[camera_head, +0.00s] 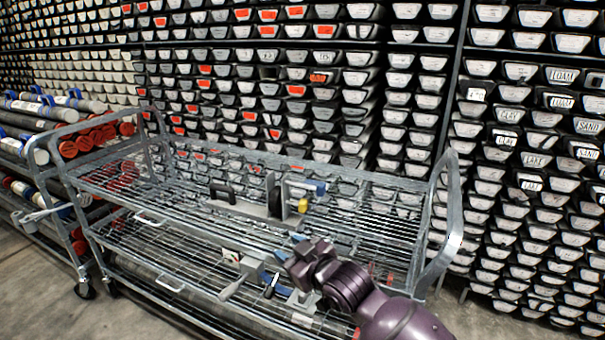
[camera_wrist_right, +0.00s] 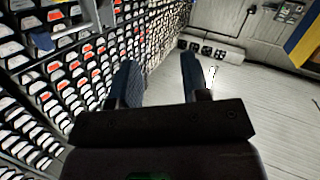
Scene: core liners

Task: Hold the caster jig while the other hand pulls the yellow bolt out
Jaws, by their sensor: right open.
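The caster jig (camera_head: 274,201) appears to be the grey upright piece on the cart's top shelf, with a base plate and a black handle (camera_head: 222,191) at its left. A small yellow part (camera_head: 303,206), possibly the yellow bolt, shows at its right side, below a blue-and-yellow piece (camera_head: 314,186). My right gripper (camera_head: 287,246) is open in front of the jig and apart from it. In the right wrist view its blue fingers (camera_wrist_right: 158,75) are spread with nothing between them. My left gripper is not in view.
The wire cart (camera_head: 372,222) has raised end handles (camera_head: 447,225). Its lower shelf holds grey parts and a blue-black tool (camera_head: 271,286). A rack of core liners (camera_head: 70,135) stands at left. Stacked trays (camera_head: 500,145) fill the wall behind. The top shelf is mostly bare right of the jig.

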